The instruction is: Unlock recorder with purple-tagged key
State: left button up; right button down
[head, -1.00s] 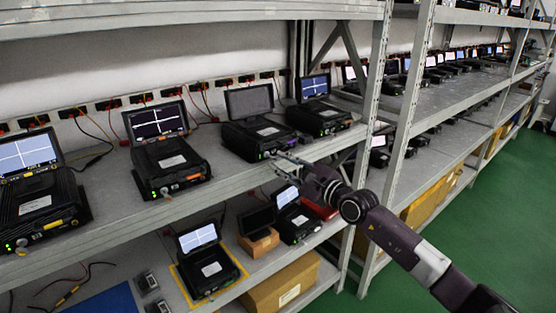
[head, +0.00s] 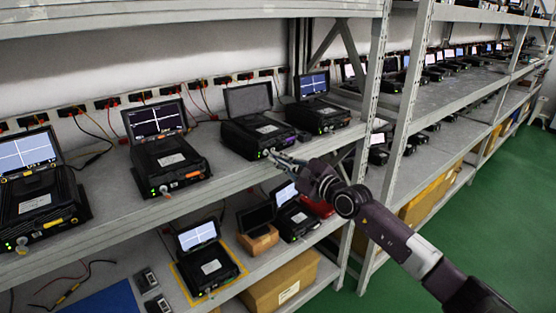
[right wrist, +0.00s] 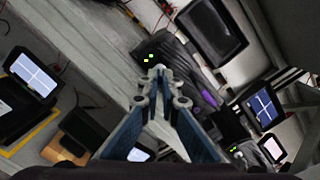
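My right gripper (head: 276,158) is at the lower front of the recorder with the dark screen (head: 256,136), on the upper shelf. In the right wrist view its fingers (right wrist: 161,78) come together at the tips, right at this recorder's front (right wrist: 180,62). They look shut on a small, thin grey piece, probably the key, which is mostly hidden; no purple tag can be made out on it. Green and yellow lights show just beyond the tips, and a purple strip (right wrist: 208,98) lies along the recorder's front. My left gripper is not in view.
Another recorder (head: 318,116) with a lit blue screen stands close on the right. Two more recorders (head: 170,160) (head: 38,205) stand to the left. The lower shelf holds recorders, a small brown box (head: 259,243) and a cardboard box (head: 282,284). A rack upright (head: 375,100) stands right of the gripper.

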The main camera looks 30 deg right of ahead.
jog(key=shift+m+p, duration=5)
jog(key=shift+m, duration=3.9)
jog(key=c, duration=2.2)
grip_release()
jog(key=s, duration=0.4)
jog(key=s+d, duration=0.1)
jog(key=s, duration=0.7)
jog(key=shift+d, duration=0.3)
